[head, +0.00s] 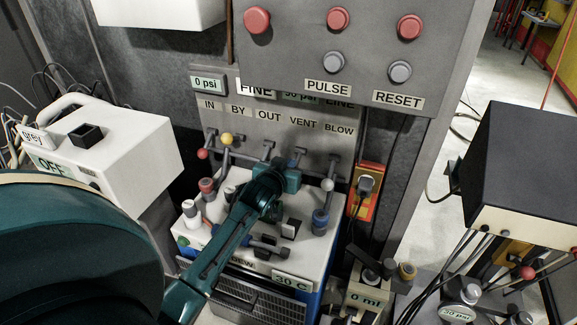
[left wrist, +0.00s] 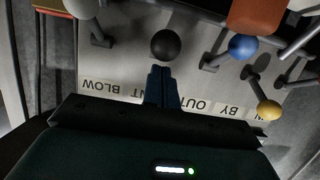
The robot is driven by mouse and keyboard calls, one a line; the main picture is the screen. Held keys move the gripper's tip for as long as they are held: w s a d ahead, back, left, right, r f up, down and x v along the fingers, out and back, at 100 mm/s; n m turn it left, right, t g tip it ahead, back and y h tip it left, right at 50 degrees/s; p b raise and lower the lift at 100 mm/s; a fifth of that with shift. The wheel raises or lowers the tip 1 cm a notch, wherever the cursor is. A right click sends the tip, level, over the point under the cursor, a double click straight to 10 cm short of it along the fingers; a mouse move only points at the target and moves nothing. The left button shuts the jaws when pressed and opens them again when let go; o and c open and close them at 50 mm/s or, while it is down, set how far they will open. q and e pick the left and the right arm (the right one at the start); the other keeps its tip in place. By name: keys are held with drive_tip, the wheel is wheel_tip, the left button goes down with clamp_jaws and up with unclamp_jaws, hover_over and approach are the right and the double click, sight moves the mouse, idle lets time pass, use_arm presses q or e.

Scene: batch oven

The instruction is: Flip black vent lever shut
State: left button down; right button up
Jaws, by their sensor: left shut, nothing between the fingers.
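The black vent lever's round knob (left wrist: 166,45) shows in the left wrist view, just beyond my fingertips. In the head view the knob is hidden behind my gripper; a grey lever arm (head: 298,156) shows below the VENT label (head: 303,122). My left gripper (left wrist: 162,72) is shut and empty, its fingers together and pointing at the knob. I cannot tell whether they touch it. In the head view the left gripper (head: 290,180) is in front of the valve panel (head: 240,110). My right gripper is not in view.
Neighbouring levers have a blue knob (left wrist: 242,45), a yellow knob (left wrist: 268,110) and a pale knob (head: 327,185). A white bench unit with several knobs and a 30 C display (head: 291,281) lies below. An orange socket (head: 367,181) with a plug is to the right.

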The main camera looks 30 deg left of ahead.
use_arm(q)
wheel_tip(320, 180, down, 4)
drive_tip(key=t+b, duration=0.1)
drive_tip(key=b, duration=0.1)
drive_tip(key=t+b, duration=0.1)
drive_tip(key=b, duration=0.2)
drive_tip(key=shift+s+r+t+y, duration=0.1)
drive_tip(key=shift+s+t+y, duration=0.05)
drive_tip(key=shift+t+y, duration=0.15)
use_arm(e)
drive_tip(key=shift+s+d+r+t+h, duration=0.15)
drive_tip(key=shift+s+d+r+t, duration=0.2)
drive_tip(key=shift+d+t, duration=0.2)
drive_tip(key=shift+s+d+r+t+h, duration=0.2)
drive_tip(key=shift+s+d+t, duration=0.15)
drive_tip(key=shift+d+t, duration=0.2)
